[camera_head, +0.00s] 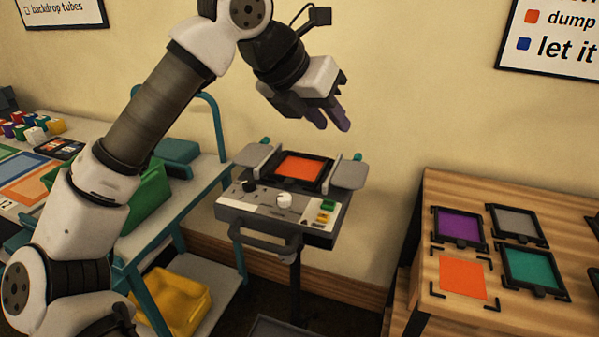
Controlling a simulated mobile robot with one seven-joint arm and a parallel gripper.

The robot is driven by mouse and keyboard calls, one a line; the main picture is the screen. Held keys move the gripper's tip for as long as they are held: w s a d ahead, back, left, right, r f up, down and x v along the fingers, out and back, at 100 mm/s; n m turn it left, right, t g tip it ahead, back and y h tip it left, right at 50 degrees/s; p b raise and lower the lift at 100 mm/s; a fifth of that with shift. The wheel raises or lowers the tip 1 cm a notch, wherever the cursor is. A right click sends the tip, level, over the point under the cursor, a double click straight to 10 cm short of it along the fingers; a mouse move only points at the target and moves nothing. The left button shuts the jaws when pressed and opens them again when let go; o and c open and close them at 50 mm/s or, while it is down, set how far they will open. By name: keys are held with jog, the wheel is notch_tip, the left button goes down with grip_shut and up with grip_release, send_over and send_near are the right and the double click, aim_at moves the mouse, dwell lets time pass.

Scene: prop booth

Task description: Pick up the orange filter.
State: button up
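The orange filter (301,167) is an orange square in a black frame. It lies in the top of a grey control stand (278,222), between two pale side plates. My gripper (331,122) is in the air above and slightly right of the filter, apart from it, with its fingers pointing down. Its two purple-grey fingers look slightly apart, with nothing visible between them.
A wooden table (500,312) at right holds framed filters, purple (459,227), grey (517,223) and teal (531,267), and a frameless orange square (463,278) within corner marks. A teal cart with a yellow bin (172,297) stands left of the control stand.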

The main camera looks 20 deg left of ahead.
jog(key=a+f+n+g+y, duration=0.25)
jog(key=a+f+y, duration=0.2)
jog(key=a, duration=0.45)
send_near(288, 182)
jog(key=shift+n+t+p+x, duration=0.25)
jog(key=shift+p+x, duration=0.2)
jog(key=shift+x, duration=0.75)
jog(key=shift+p+x, duration=0.9)
jog(key=shift+x, duration=1.95)
jog(key=shift+s+f, duration=0.1)
jog(key=shift+s, duration=0.05)
grip_shut()
